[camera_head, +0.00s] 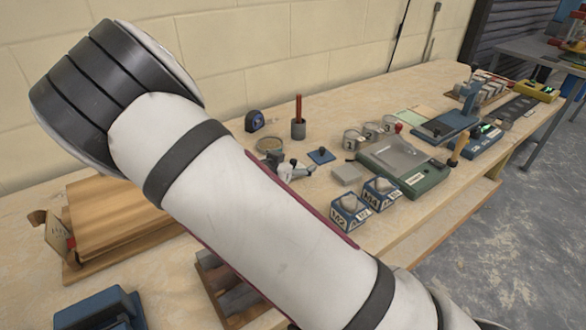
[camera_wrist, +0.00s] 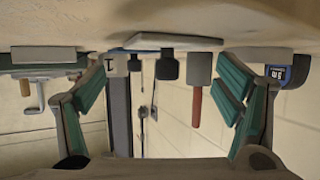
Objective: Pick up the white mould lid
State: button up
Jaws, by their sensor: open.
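A thin white slab, which looks like the white mould lid (camera_wrist: 175,42), lies flat on the table in the wrist view, where the scene appears upside down. It is ahead of my gripper (camera_wrist: 160,82), roughly between the two fingers. The green-padded fingers are spread wide with nothing between them. A gap seems to remain between the fingertips and the slab.
A brown stack (camera_head: 115,220) lies left.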

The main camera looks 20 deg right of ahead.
jog(key=shift+w+d+f, duration=0.2)
jog(key=shift+w+d, duration=0.15)
jog(key=c, duration=1.9)
jog(key=shift+s, duration=0.1)
